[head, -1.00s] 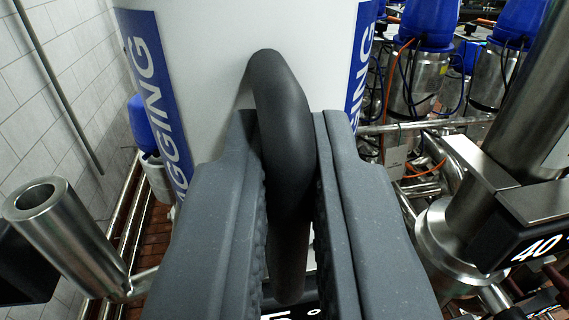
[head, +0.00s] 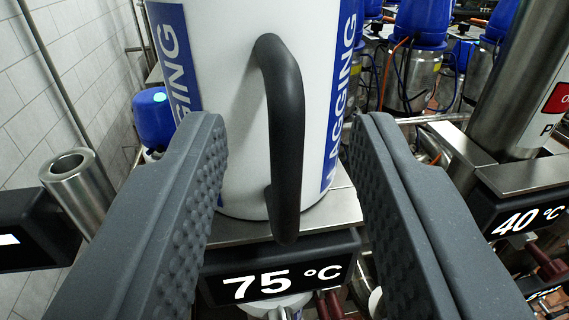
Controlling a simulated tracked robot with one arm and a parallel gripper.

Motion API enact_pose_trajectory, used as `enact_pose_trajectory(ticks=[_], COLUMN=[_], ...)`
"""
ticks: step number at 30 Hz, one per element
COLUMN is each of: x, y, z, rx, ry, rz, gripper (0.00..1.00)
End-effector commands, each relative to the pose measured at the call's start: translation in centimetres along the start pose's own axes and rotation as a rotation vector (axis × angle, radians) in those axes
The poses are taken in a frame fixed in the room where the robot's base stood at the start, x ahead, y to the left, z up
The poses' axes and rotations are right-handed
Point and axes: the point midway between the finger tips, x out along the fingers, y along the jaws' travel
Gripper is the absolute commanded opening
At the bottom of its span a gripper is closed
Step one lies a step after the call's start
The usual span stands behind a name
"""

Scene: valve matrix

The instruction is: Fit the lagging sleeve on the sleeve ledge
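The lagging sleeve (head: 232,130) is a white cylinder with blue lettered bands and a black curved handle (head: 287,140) facing me. It stands upright on a flat steel ledge (head: 342,212), with its bottom edge on the metal. The ledge is above a black display (head: 280,272) reading 75 °C. My gripper (head: 283,145) is open, with one finger on each side of the handle and clear gaps to both. The sleeve's top is out of the picture, and its far side is hidden.
An open steel pipe (head: 75,180) stands at the left. A second display (head: 520,215) reading 40 °C and a thick steel column (head: 525,80) are at the right. Blue-capped steel valves (head: 408,60) crowd the back. A tiled wall (head: 70,90) is at the left.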

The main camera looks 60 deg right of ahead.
Motion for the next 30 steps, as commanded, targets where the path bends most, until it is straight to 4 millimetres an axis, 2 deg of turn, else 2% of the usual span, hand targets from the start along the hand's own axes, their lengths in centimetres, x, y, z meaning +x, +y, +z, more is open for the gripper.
enact_pose_trajectory(ticks=[3,16,21,26,30], x=[-2.1,-8.9,-10.4,-10.9,-11.3], y=[-0.2,-0.2,-0.1,-0.1,-1.3], z=[0.3,0.3,0.3,0.2,-0.4], rx=[-0.001,0.0,-0.002,-0.002,0.029], ry=[-0.004,-0.003,-0.004,-0.003,0.004], rz=[-0.005,-0.005,-0.002,-0.001,-0.053], gripper=[0.35,0.35,0.35,0.35,0.35])
